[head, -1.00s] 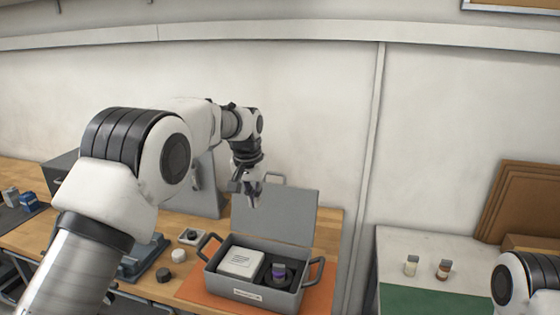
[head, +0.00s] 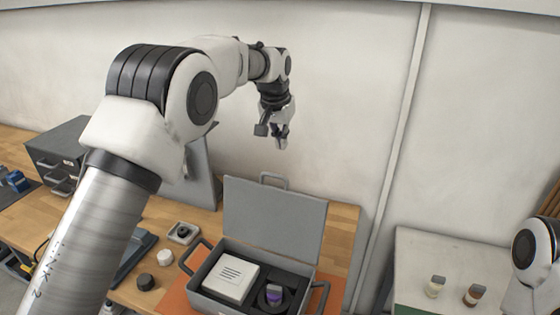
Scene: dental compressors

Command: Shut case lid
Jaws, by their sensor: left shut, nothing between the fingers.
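The grey case (head: 205,283) stands on an orange mat (head: 175,298) on the wooden bench. Its lid (head: 274,222) is open and stands upright at the back, with a handle on its top edge. Inside the case are a white box (head: 232,277) and a dark round part with a purple piece (head: 273,294). My left gripper (head: 282,142) is shut and empty, pointing down above and behind the lid's top edge, apart from it. Part of my right arm (head: 535,260) shows at the right edge; its gripper is out of view.
A grey drawer cabinet (head: 60,150) stands at the back left. A small tray (head: 184,233) and white and black round caps (head: 165,257) lie left of the case. Two small bottles (head: 435,287) stand on the right-hand table. A wall is close behind the bench.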

